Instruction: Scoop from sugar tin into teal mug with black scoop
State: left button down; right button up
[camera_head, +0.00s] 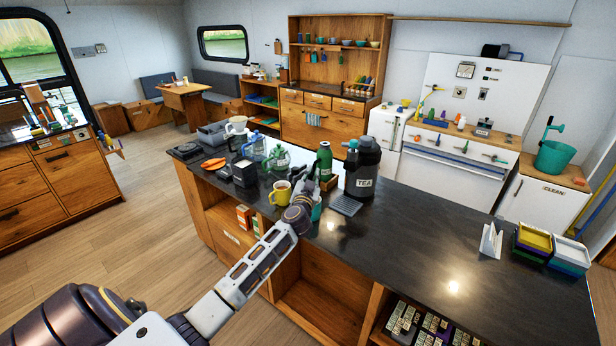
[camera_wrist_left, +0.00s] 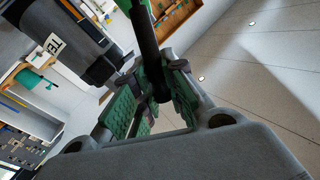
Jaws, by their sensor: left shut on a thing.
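My left gripper (camera_head: 303,203) is over the near edge of the dark counter, in front of the tea urn. In the left wrist view its green pads (camera_wrist_left: 152,98) are shut on a black rod-like handle, which I take as the black scoop (camera_wrist_left: 145,42). The scoop's bowl cannot be made out. A small teal piece, probably the teal mug (camera_head: 316,212), shows just right of the gripper in the head view, mostly hidden by it. I cannot pick out the sugar tin. My right gripper is in neither view.
A black urn (camera_head: 362,168) labelled TEA stands behind the gripper, with a green bottle (camera_head: 324,160) beside it. A yellow mug (camera_head: 281,193) stands close on the left. Glass kettles and a dark box (camera_head: 244,173) are farther left. The counter's right middle is clear.

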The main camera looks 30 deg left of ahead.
pick_arm(q)
jog(key=w+d+f+m+t+h, duration=0.1)
jog(key=d+f+m+h, duration=0.1)
jog(key=f+m, duration=0.3)
jog(key=d+f+m+t+h, duration=0.1)
jog(key=d+f+m, duration=0.4)
jog(key=m, duration=0.9)
jog(key=shift+w+d+f+h, duration=0.2)
jog(key=shift+w+f+h, duration=0.15)
jog(key=shift+h, duration=0.15)
dwell(1.9)
dwell(1.3)
jog(key=shift+r+n+y, duration=0.4)
jog(key=shift+r+n, duration=0.8)
jog(key=shift+n, duration=0.4)
jog(key=shift+a+r, duration=0.1)
